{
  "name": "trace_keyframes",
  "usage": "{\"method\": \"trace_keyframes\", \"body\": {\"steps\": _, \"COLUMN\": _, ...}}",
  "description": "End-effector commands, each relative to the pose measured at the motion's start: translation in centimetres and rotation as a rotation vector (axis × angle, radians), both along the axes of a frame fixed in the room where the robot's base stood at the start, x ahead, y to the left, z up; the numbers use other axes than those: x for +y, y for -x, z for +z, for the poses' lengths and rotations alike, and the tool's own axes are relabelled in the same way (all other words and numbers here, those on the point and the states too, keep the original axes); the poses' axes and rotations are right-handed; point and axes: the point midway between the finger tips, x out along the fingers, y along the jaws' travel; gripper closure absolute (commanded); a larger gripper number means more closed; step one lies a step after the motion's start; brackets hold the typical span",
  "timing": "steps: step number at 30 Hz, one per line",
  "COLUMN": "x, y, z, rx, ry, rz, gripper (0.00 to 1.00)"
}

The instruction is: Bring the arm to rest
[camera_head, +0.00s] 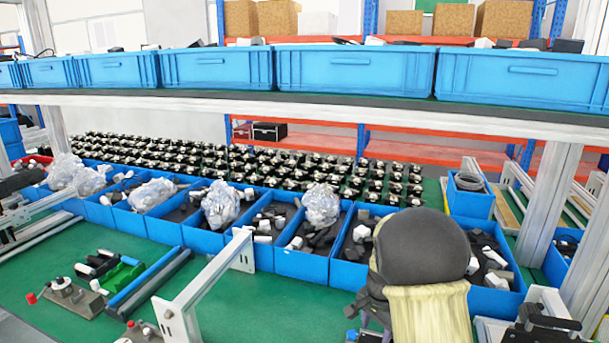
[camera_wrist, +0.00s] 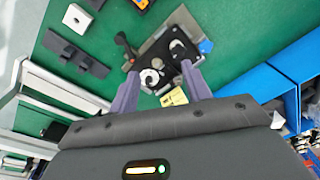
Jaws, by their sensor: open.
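My gripper (camera_wrist: 159,70) is open in the wrist view, with its two grey-purple fingers apart. Beyond the fingertips is a small metal fixture (camera_wrist: 163,58) on the green table, with a black lever, a white round part and a dark knob. I see nothing held between the fingers, and I cannot tell how far the fixture is from them. In the head view my arm (camera_head: 422,250) is at the lower right, in front of the blue bins. My fingers are mostly hidden there.
A row of blue bins (camera_head: 302,263) with dark and white parts and clear bags crosses the table. Many small coders (camera_head: 250,160) stand in rows behind. A shelf of blue crates (camera_head: 355,80) hangs above. A white frame (camera_head: 195,290) and another fixture (camera_head: 68,290) stand front left.

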Motion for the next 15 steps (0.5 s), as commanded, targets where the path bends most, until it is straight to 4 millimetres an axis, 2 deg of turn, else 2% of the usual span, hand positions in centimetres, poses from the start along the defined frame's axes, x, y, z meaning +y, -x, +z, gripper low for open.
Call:
{"method": "trace_keyframes", "body": {"steps": 1, "x": 0.1, "y": 1.7, "z": 1.0, "rx": -0.011, "ry": -0.003, "rz": 0.063, "gripper": 0.52}}
{"method": "trace_keyframes", "body": {"steps": 6, "x": 0.8, "y": 7.2, "z": 3.3, "rx": -0.047, "ry": 0.010, "rz": 0.306, "gripper": 0.52}}
{"method": "trace_keyframes", "body": {"steps": 15, "x": 2.0, "y": 17.2, "z": 5.5, "rx": -0.110, "ry": 0.089, "rz": 0.745, "gripper": 0.52}}
